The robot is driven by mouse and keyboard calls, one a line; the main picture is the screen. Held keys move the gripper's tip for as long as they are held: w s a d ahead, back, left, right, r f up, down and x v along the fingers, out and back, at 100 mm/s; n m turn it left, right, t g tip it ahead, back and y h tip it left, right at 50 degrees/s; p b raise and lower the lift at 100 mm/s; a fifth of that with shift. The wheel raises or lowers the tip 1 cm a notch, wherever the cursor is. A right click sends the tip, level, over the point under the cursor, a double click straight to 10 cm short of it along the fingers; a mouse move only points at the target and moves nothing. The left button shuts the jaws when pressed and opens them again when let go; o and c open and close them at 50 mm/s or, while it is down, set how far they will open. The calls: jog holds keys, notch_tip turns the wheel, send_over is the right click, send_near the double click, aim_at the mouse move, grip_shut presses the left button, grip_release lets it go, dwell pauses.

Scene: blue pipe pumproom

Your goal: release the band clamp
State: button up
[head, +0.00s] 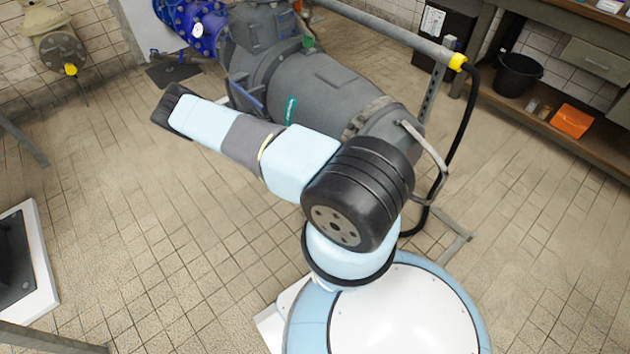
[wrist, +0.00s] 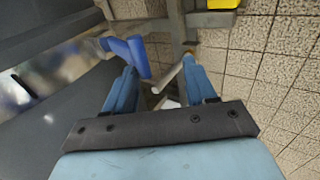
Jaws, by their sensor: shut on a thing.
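A blue lever (wrist: 138,56) juts from the side of a large grey body (wrist: 45,40) in the wrist view and passes between my fingers. My gripper (wrist: 160,70) is shut on this lever, though the exact contact is hard to see. In the head view a blue handle (head: 248,98) shows beside the grey pump casing (head: 325,85), partly hidden behind my arm. My fingertips are hidden in the head view. A tan band (head: 365,117) circles the casing's near end.
A railing with a yellow joint (head: 457,61) and a black hose (head: 462,140) stand right of the casing. A workbench (head: 560,60) with a black bucket (head: 517,74) and an orange box (head: 571,121) is at upper right. The tiled floor at left is mostly clear.

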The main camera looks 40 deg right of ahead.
jog(key=shift+s+d+f, duration=0.1)
jog(key=shift+d+f, duration=0.1)
jog(key=shift+f, duration=0.15)
jog(key=shift+a, duration=0.1)
jog(key=w+v, duration=0.1)
jog(key=v, duration=1.3)
jog(key=shift+s+r, duration=0.3)
jog(key=shift+s, duration=0.05)
